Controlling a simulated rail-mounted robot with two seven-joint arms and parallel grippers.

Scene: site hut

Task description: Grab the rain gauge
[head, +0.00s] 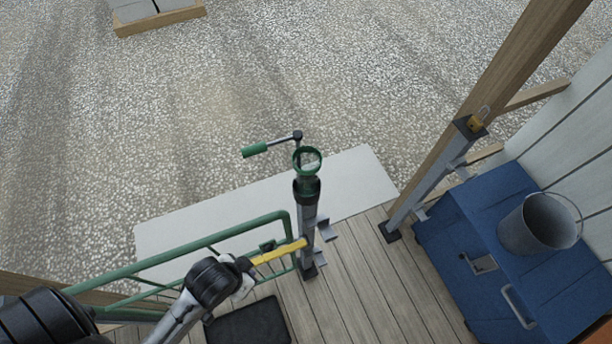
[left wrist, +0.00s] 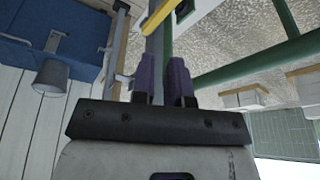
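No part is plainly labelled as the rain gauge. The likeliest match is the green-rimmed, cup-like piece (head: 307,160) at the top of the grey post (head: 308,220) in the head view; I cannot tell for sure. A dark collar sits just under it. My left gripper (head: 243,278) is low and left of the post, near a yellow bar (head: 278,252). In the left wrist view its two purple fingers (left wrist: 163,75) stand apart with nothing between them; the yellow bar (left wrist: 157,17) lies beyond the tips. My right gripper is in neither view.
A crank with a green handle (head: 255,151) sticks out left of the post top. A green rail (head: 190,246) runs left from the post. A blue chest (head: 470,225) with a metal bucket (head: 535,225) stands right, beside a timber post (head: 505,80).

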